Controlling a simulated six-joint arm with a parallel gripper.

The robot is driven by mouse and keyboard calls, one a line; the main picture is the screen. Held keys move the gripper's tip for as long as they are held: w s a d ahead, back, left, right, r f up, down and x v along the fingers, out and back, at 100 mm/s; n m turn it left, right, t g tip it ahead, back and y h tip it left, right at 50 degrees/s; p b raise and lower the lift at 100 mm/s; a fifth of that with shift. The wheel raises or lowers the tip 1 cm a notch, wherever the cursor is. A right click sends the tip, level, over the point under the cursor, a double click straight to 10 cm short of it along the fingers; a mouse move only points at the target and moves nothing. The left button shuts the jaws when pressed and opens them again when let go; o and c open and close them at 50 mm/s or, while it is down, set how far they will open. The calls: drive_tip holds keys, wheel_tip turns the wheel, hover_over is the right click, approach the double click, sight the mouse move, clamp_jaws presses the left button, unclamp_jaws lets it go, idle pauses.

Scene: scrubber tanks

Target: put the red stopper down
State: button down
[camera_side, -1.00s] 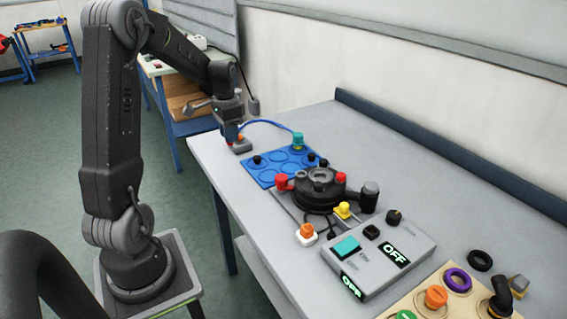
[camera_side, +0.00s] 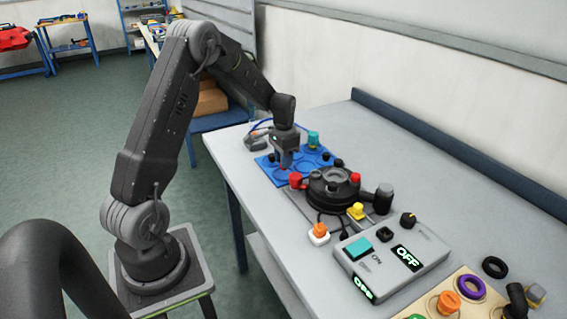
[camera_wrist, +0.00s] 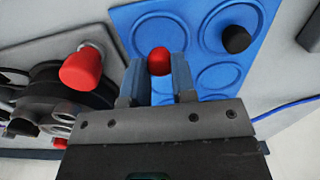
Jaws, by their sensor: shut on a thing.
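My gripper (camera_wrist: 158,80) has two blue fingers shut on a small red stopper (camera_wrist: 159,62); its rounded top shows between them in the wrist view. In the side view my gripper (camera_side: 284,166) is over the blue tray (camera_side: 266,170), low near its surface. The tray, with ring-shaped recesses, also shows in the wrist view (camera_wrist: 176,18). I cannot tell whether the stopper touches the tray; its lower part is hidden.
A black stopper (camera_wrist: 236,39) stands on the tray. A black round device (camera_side: 333,190) with red knobs is close by; one red knob (camera_wrist: 80,68) is left of my fingers. A teal-topped piece (camera_side: 313,138) stands behind. A grey control box (camera_side: 390,258) reads OFF.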

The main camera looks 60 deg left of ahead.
drive_tip(key=shift+f, duration=0.8)
drive_tip(key=shift+f, duration=0.1)
drive_tip(key=c, duration=0.9)
unclamp_jaws()
drive_tip(key=shift+c, duration=0.2)
